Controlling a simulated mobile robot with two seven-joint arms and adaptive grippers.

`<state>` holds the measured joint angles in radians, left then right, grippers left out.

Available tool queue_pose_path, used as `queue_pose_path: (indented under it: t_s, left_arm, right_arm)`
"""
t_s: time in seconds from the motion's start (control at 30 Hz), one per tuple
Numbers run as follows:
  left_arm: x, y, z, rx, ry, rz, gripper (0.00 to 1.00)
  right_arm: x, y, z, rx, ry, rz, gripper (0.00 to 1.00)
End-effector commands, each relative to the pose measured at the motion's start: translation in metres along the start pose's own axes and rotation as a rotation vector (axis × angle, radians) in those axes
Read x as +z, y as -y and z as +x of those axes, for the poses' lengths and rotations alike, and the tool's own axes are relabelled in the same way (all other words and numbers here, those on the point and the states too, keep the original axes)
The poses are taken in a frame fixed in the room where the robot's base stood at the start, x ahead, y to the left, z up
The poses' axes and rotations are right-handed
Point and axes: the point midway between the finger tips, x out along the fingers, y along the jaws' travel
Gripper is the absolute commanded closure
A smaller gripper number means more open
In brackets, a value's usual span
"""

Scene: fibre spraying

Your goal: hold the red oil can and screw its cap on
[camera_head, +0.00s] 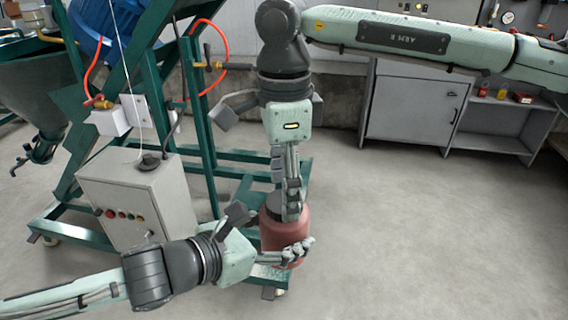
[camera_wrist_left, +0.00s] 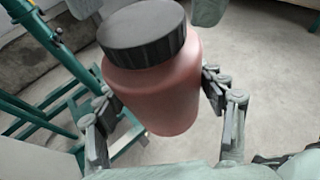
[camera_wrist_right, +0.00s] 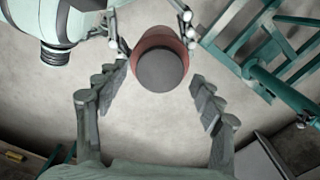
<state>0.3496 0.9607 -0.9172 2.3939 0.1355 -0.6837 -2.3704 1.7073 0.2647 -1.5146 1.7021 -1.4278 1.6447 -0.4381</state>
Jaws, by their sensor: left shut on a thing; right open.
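The red oil can (camera_head: 283,238) is upright in the head view, with a dark grey cap (camera_head: 271,205) on its top. My left gripper (camera_head: 292,253) is shut around the can's body from the left. In the left wrist view the can (camera_wrist_left: 160,95) is between the left fingers and the cap (camera_wrist_left: 142,35) covers its mouth; whether it is tight cannot be told. My right gripper (camera_head: 291,208) points down over the cap. In the right wrist view its open fingers (camera_wrist_right: 157,88) are spread on both sides of the cap (camera_wrist_right: 160,70), apart from it.
A green steel frame (camera_head: 208,130) stands behind and left of the can, with a grey control box (camera_head: 135,200) on it. A grey cabinet (camera_head: 408,108) stands at the back wall. The floor (camera_head: 420,230) on the right is clear.

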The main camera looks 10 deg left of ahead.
Motion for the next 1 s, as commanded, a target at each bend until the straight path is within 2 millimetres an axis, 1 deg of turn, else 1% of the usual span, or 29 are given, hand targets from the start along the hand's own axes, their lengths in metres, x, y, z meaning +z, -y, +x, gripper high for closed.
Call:
queue_pose_path:
  t_s: [0.03, 0.17, 0.47, 0.57, 0.8, 0.9, 1.0]
  left_arm:
    - [0.001, 0.000, 0.000, 0.000, 0.003, 0.001, 1.00]
    - [0.001, 0.000, 0.000, 0.000, 0.003, 0.001, 1.00]
    - [0.001, 0.000, 0.000, 0.000, 0.002, 0.001, 1.00]
    - [0.001, 0.000, 0.000, 0.000, 0.002, 0.001, 1.00]
    - [0.001, 0.000, 0.000, -0.001, 0.003, 0.001, 1.00]
    - [0.001, 0.000, 0.000, -0.001, 0.003, 0.001, 1.00]
    - [0.001, 0.000, 0.000, -0.001, 0.003, 0.001, 1.00]
  right_arm:
    - [0.000, 0.000, 0.005, 0.001, 0.000, 0.000, 0.32]
    - [0.000, 0.000, 0.013, -0.001, 0.000, 0.000, 0.32]
    - [0.000, 0.000, 0.015, -0.001, 0.000, 0.000, 0.32]
    - [0.000, 0.000, 0.015, -0.001, 0.000, 0.000, 0.44]
    - [0.000, 0.000, 0.015, -0.001, 0.000, 0.000, 0.73]
    - [0.000, 0.000, 0.015, -0.001, 0.000, 0.000, 0.84]
    - [0.000, 0.000, 0.015, -0.001, 0.000, 0.045, 0.84]
